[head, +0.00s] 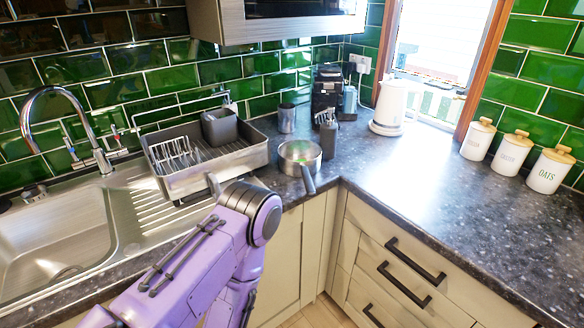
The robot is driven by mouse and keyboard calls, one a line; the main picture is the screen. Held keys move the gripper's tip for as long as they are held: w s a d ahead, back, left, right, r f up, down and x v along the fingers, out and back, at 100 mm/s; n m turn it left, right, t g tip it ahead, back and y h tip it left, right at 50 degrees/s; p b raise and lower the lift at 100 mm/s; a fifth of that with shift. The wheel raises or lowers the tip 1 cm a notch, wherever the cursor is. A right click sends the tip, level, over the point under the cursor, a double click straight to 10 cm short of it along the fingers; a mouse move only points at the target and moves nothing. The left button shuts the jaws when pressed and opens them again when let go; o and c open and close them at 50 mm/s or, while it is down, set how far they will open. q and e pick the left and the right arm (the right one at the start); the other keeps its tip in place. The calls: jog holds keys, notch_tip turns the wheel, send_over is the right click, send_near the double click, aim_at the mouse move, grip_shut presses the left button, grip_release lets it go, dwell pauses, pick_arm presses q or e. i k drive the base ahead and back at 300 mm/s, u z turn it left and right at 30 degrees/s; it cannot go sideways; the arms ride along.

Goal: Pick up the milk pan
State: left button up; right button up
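The milk pan (299,155) is a small silver metal pan standing upright on the dark speckled worktop, near the inner corner. Its handle points toward me and reaches the worktop's front edge. The pan is clear of my arm in the picture, a little to the right of the arm's dark joint. One purple arm of mine comes in from the lower left and bends in front of the worktop.
A dish rack (205,172) stands left of the pan, beside the sink (55,245). A white kettle (390,107) and white canisters (512,152) stand further right. The right worktop's middle is clear.

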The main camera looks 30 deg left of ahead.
aim_at(297, 158)
jog(key=z, duration=0.05)
jog(key=k, duration=1.25)
jog(key=u, duration=0.55)
jog(key=i, duration=0.85)
jog(key=z, duration=0.1)
